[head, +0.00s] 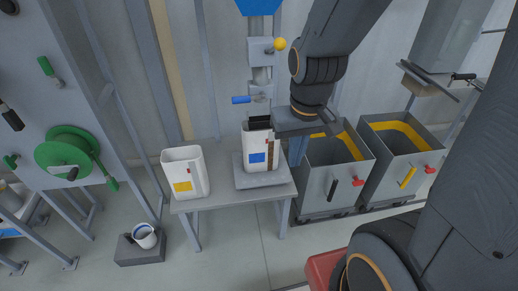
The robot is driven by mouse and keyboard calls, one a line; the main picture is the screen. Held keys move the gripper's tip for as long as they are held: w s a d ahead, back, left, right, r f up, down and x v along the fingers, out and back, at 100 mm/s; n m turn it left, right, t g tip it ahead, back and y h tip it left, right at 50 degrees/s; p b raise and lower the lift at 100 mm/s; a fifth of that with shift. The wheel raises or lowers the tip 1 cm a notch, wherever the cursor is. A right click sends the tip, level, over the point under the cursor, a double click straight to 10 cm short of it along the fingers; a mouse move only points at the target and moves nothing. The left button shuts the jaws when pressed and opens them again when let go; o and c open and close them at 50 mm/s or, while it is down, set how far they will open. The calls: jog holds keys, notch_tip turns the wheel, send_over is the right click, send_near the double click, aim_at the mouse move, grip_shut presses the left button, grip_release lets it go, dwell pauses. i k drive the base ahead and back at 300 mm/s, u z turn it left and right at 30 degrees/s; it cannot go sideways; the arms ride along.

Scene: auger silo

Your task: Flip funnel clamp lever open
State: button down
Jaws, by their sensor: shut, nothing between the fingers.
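A pale chute (261,58) comes down the back wall beneath a blue hopper. A short blue handle (241,100) sticks out to the left at the chute's lower end, above a white container. It looks like the funnel clamp lever, lying about level. A yellow ball knob (280,44) is higher on the chute's right side. My gripper (297,161) seems to point down just right of the white container, below my dark wrist. It is shut and empty, to the right of and lower than the blue handle, apart from it. Its fingertips are small and hard to make out.
The white container (257,158) with a blue label stands on a grey scale (250,182) on the table (236,203). Another white container (186,175) with a yellow label stands left. Two grey bins (318,190) stand right. A green reel (66,152) is far left.

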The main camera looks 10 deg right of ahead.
aim_at(247, 99)
jog(key=k, duration=0.5)
jog(key=z, duration=1.8)
jog(key=i, duration=1.3)
jog(key=u, duration=2.35)
